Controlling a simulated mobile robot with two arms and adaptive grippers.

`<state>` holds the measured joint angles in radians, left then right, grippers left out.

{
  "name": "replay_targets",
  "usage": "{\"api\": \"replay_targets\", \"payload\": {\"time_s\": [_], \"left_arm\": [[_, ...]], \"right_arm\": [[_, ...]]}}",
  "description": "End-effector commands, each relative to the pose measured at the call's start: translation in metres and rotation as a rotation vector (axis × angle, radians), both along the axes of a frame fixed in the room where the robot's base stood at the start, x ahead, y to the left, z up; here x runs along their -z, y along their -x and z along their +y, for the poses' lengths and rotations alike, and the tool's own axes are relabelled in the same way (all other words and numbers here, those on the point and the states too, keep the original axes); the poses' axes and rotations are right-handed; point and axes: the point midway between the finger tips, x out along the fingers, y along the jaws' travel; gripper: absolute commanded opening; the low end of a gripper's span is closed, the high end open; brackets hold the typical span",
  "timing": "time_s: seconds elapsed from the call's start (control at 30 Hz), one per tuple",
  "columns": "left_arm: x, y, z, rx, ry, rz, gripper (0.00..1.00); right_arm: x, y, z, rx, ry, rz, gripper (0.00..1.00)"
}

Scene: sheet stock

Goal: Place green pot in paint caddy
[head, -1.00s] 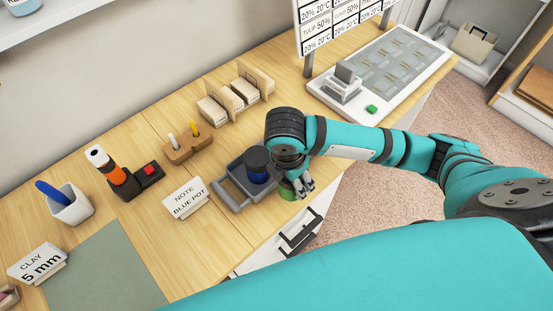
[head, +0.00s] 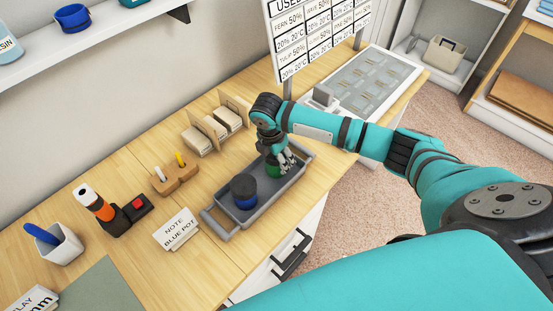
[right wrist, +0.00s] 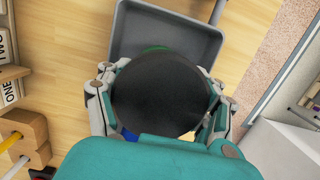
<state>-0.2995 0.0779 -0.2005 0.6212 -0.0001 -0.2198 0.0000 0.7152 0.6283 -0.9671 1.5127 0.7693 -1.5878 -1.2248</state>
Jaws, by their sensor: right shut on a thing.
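The paint caddy (head: 225,229) is a long grey tray with a handle at its left end, on the wooden bench. A blue pot with a dark top (head: 244,191) stands in its left half. My right gripper (head: 283,165) points down and is shut on the green pot (head: 273,170), within the outline of the caddy's right half. I cannot tell whether the pot touches the caddy floor. In the right wrist view, the pot's dark round lid (right wrist: 158,92) sits between the fingers, and the grey caddy (right wrist: 130,30) shows beyond it. My left gripper is not in view.
A card reading "NOTE BLUE POT" (head: 176,229) stands left of the caddy. A wooden holder (head: 175,178) and a rack of packets (head: 216,126) stand behind. A sign board (head: 300,35) and a grey panel (head: 375,82) are farther right. The bench's front edge is close to the caddy.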

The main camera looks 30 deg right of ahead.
Motion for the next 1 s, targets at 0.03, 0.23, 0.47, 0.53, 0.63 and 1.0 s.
{"api": "replay_targets", "payload": {"time_s": [0.03,0.23,0.47,0.53,0.63,1.0], "left_arm": [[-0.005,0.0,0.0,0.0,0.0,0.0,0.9],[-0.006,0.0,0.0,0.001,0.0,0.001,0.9],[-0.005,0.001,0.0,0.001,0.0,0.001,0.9],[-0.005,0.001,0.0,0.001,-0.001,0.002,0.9],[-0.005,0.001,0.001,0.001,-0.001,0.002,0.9],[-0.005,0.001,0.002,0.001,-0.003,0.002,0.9]], "right_arm": [[0.006,0.001,0.0,0.001,0.001,0.003,0.23],[0.017,0.0,0.0,0.0,0.0,-0.003,0.23],[0.019,0.0,0.0,0.001,0.0,-0.002,0.23],[0.02,0.0,0.0,0.001,0.001,-0.001,0.66],[0.02,0.0,0.0,0.001,0.001,-0.001,0.8],[0.014,0.0,0.0,0.001,0.001,-0.004,0.8]]}}
